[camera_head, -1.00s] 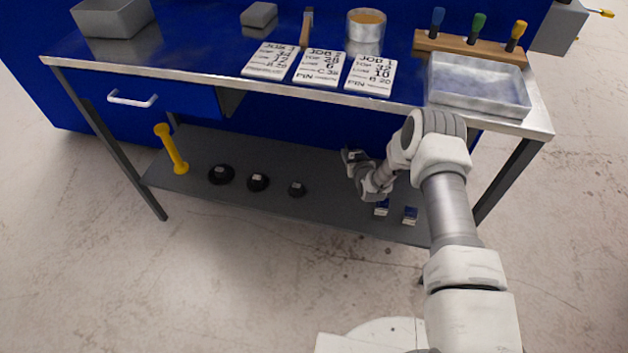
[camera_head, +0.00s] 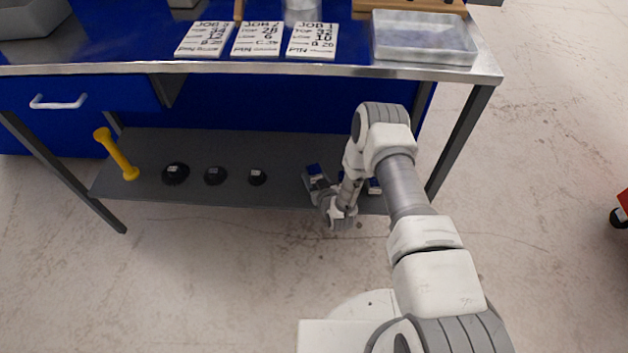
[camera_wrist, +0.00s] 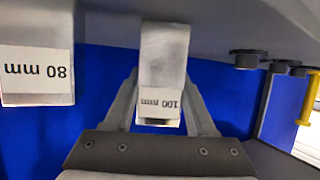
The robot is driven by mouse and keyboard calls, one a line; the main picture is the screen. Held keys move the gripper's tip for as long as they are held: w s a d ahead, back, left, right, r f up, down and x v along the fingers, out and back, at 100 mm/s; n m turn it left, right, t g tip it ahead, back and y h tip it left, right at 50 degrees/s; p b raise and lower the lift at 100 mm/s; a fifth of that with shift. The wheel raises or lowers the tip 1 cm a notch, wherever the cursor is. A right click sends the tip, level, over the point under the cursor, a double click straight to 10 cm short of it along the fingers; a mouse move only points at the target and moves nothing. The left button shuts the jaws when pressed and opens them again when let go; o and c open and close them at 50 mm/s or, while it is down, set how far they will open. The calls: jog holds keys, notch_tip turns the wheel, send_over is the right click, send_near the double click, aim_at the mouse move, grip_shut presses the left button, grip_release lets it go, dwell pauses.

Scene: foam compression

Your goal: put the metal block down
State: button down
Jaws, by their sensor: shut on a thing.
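In the wrist view, my gripper (camera_wrist: 163,90) is shut on a grey metal block (camera_wrist: 164,55) labelled "100 mm". The label reads upside down, with the grey shelf (camera_wrist: 215,22) across the top of the picture. The block's far end is by the shelf surface; I cannot tell if it touches. Another metal block (camera_wrist: 36,60), labelled "80 mm", stands apart to the left. Another small block (camera_head: 374,187) is partly hidden behind my arm.
Black round weights (camera_head: 215,175) and a yellow bar (camera_head: 116,155) sit on the shelf to the left. The shelf is bare between the weights and my gripper. The bench top (camera_head: 120,67) overhangs it, carrying job cards (camera_head: 257,39) and a clear tray (camera_head: 423,50).

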jog(key=shift+w+f, duration=0.1)
jog(key=shift+f, duration=0.1)
jog(key=shift+c, duration=1.1)
grip_release()
jog(key=shift+f, duration=0.15)
jog(key=p+v, duration=0.5)
jog(key=v, duration=0.7)
